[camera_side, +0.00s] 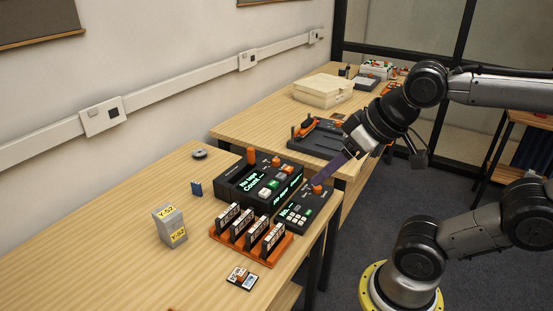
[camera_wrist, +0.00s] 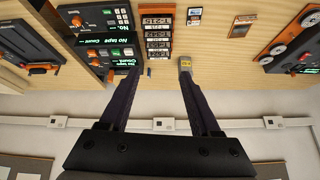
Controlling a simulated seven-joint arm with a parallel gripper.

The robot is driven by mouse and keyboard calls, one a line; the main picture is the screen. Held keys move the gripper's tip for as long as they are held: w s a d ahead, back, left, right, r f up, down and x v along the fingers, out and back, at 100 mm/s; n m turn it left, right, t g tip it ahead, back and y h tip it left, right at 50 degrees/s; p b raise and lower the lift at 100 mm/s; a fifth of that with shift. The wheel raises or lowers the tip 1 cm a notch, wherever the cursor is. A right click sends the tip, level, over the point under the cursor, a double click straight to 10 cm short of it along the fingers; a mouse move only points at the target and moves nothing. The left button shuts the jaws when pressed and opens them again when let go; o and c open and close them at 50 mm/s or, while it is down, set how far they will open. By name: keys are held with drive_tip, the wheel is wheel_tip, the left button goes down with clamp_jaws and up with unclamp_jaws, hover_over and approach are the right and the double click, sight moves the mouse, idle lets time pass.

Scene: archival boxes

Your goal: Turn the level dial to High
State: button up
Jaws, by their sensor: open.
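The dial labels are too small to read, so I cannot tell which knob is the level dial. My gripper (camera_side: 313,183) is close to the small panel's knob in the side view; contact is unclear. In the wrist view my gripper (camera_wrist: 160,67) is open and empty, with a panel knob (camera_wrist: 77,20) left of the fingers.
An orange rack (camera_side: 250,249) with several labelled cartridges stands in front of the panel. A grey box (camera_side: 170,226) marked Y-52, a blue item (camera_side: 196,189) and a card (camera_side: 242,278) lie around. A second table holds a cream box (camera_side: 325,90) and a black-orange device (camera_side: 323,137).

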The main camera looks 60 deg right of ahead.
drive_tip(key=w+d+r+m+h, duration=0.1)
drive_tip(key=w+d+r+m, duration=0.25)
drive_tip(key=w, duration=0.65)
drive_tip(key=m+g+h, duration=0.2)
drive_tip(key=m+g, duration=0.2)
hover_over(276, 160)
drive_tip(key=s+a, duration=0.4)
wheel_tip(276, 160, down, 13)
drive_tip(key=x, duration=1.3)
drive_tip(key=shift+w+f, duration=0.15)
drive_tip(key=shift+w, duration=0.05)
clamp_jaws()
